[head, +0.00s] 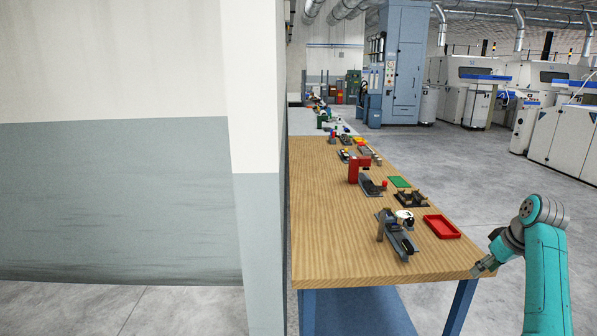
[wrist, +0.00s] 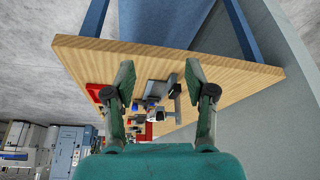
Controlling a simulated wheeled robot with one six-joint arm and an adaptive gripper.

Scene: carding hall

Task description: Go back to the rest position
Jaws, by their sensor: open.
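My gripper (head: 484,268) is at the near right corner of the wooden workbench (head: 340,240) in the head view, at the end of my teal arm. In the wrist view my gripper (wrist: 160,80) has its two fingers wide apart with nothing held between them. The bench (wrist: 230,72) with its fixtures shows beyond the fingers. I cannot tell whether the gripper touches the bench edge.
On the bench stand a red tray (head: 441,227), a dark fixture (head: 398,236), a red press (head: 358,170) and a green mat (head: 399,182). A wall (head: 120,200) closes off the left. Open grey floor (head: 500,180) lies right, before white machines (head: 565,135).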

